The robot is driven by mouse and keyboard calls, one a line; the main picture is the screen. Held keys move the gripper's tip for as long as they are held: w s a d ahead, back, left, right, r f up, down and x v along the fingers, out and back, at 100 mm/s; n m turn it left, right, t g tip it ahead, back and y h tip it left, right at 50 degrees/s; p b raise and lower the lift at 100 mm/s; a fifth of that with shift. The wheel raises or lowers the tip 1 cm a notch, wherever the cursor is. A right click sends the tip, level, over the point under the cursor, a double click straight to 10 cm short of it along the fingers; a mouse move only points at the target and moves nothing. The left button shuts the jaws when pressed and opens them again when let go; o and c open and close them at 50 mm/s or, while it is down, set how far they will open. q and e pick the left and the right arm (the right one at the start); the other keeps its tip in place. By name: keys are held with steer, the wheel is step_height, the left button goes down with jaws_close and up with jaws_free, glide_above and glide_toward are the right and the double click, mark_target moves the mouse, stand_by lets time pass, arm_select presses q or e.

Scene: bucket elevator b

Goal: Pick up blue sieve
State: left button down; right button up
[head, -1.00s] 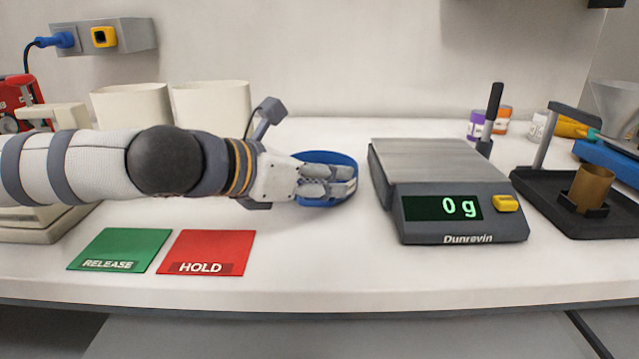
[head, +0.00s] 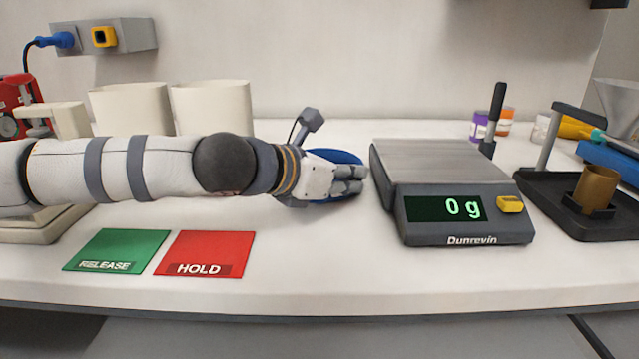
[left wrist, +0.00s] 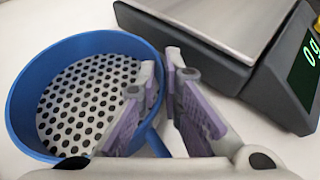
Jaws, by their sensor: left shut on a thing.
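The blue sieve (head: 335,155) is a round blue ring on the bench, left of the scale, partly hidden behind my left gripper (head: 352,180). In the left wrist view the sieve (left wrist: 18,105) shows its blue wall and a pale floor with many round holes. My left gripper also shows there (left wrist: 165,95), shut on the sieve's right-hand wall, with one finger over the inside and the other outside. The exact contact is hidden by the fingers. The sieve looks level; I cannot tell whether it touches the bench. My right gripper is not in view.
The scale (head: 455,222), reading 0 g, stands close to the right of the gripper. A green RELEASE card (head: 118,247) and a red HOLD card (head: 207,250) lie in front of my arm. Two cream containers (head: 212,105) stand behind it. The front bench strip is clear.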

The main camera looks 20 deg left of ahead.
arm_select(q)
step_height(320, 180, up, 3)
steer(key=shift+r+p, duration=0.2)
steer(key=shift+p, duration=0.25)
steer(key=s+d+r+p, duration=0.1)
steer(key=s+d+r, duration=0.6)
steer(key=s, duration=0.5)
step_height(320, 180, up, 2)
steer(key=shift+r, duration=0.25)
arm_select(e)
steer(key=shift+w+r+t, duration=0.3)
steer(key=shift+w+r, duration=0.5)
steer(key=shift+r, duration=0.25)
